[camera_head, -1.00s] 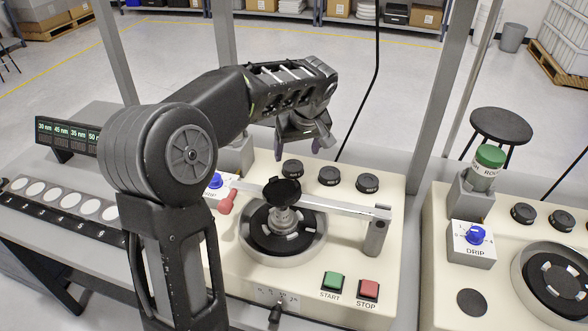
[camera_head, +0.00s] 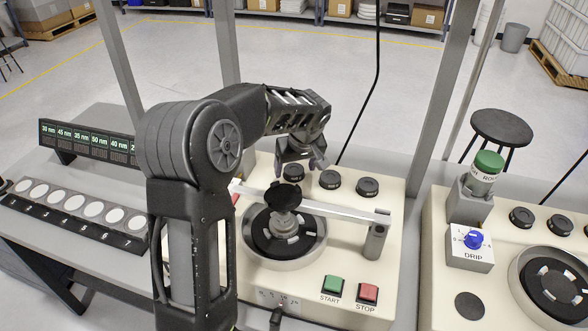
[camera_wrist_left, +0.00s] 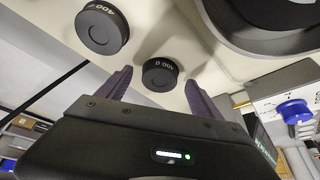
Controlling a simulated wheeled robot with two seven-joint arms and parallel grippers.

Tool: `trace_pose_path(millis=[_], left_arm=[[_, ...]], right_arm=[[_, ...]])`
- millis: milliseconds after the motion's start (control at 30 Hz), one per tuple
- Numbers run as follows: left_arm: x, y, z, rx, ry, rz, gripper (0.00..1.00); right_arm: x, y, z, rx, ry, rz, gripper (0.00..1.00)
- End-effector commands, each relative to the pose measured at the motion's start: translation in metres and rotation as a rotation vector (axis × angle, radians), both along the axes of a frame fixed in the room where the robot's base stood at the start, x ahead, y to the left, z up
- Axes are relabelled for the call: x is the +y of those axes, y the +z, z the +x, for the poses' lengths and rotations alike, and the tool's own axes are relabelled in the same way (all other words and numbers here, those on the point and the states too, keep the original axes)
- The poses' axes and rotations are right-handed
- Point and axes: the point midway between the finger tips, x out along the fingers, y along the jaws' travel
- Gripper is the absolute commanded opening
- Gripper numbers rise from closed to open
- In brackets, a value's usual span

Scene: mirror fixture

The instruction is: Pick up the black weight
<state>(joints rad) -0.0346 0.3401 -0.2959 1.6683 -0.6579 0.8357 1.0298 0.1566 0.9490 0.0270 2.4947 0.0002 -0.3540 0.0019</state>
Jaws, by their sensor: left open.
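Three black round weights stand in a row at the back of the cream machine: a left one (camera_head: 293,172), a middle one (camera_head: 330,180) and a right one (camera_head: 367,187). My left gripper (camera_head: 302,163) is open and empty, pointing down just above the left weight. In the left wrist view, one black weight (camera_wrist_left: 160,76) shows between the open fingertips of the gripper (camera_wrist_left: 159,75), with no clear contact. Another weight (camera_wrist_left: 102,27), marked 400, lies beyond the finger at upper left. My right gripper is out of view.
A silver arm (camera_head: 345,210) spans the round black plate (camera_head: 262,238) in front of the weights, with a black cap on its spindle. Green START (camera_head: 332,284) and red STOP (camera_head: 368,293) buttons sit at the front. A metal post (camera_head: 440,100) rises at right.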

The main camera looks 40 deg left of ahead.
Motion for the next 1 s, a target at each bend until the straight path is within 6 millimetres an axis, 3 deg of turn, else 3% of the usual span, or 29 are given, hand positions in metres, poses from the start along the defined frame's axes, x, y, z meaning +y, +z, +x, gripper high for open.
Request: trace_pose_path(millis=[133,700,1000], left_arm=[[0.0034,-0.0094,0.0021,0.0,0.001,0.0,0.75],[0.003,-0.0096,0.0023,-0.001,0.001,-0.001,0.75],[0.003,-0.0095,0.0022,-0.001,0.001,-0.001,0.51]], right_arm=[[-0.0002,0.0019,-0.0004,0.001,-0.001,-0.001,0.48],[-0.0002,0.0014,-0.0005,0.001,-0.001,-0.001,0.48],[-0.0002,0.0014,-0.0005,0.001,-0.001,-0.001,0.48]])
